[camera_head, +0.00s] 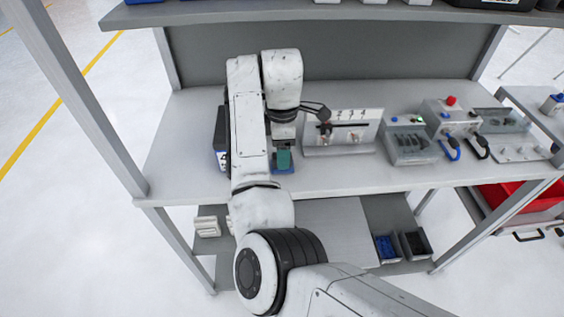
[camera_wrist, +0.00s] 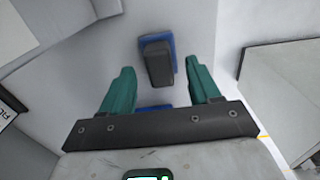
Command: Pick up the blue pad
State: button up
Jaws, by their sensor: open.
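A blue pad (camera_wrist: 173,50) with a dark block (camera_wrist: 158,64) on top of it lies on the light bench top in the wrist view. My gripper (camera_wrist: 162,68) has two green fingers spread apart, one on each side of the block, with visible gaps. A second blue patch (camera_wrist: 154,107) shows nearer the gripper's dark crossbar; I cannot tell whether it belongs to the same pad. In the head view my gripper (camera_head: 284,159) points down at the bench, and blue (camera_head: 284,171) shows just below and beside its green finger. My arm hides part of this area.
The bench (camera_head: 190,130) has a fixture stand (camera_head: 342,143) to the right of my gripper, then grey control boxes (camera_head: 410,147) with a red button. A dark bin with a white label (camera_head: 221,150) stands left of my arm. A shelf (camera_head: 330,12) overhangs behind.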

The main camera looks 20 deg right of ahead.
jog(key=shift+f, duration=1.2)
jog(key=shift+c, duration=0.3)
jog(key=c, duration=1)
jog(key=shift+r, duration=0.1)
jog(key=shift+r, duration=0.45)
jog(key=shift+r+b, duration=0.35)
jog(key=shift+r, duration=0.6)
jog(key=s+r+p, duration=0.2)
jog(key=s+r, duration=0.1)
jog(key=s, duration=0.1)
jog(key=s+r+p, duration=0.1)
jog(key=s+r, duration=0.2)
jog(key=s, duration=0.2)
jog(key=s+r+p, duration=0.2)
jog(key=s+r, duration=0.2)
jog(key=s, duration=0.1)
jog(key=shift+a+p, duration=0.35)
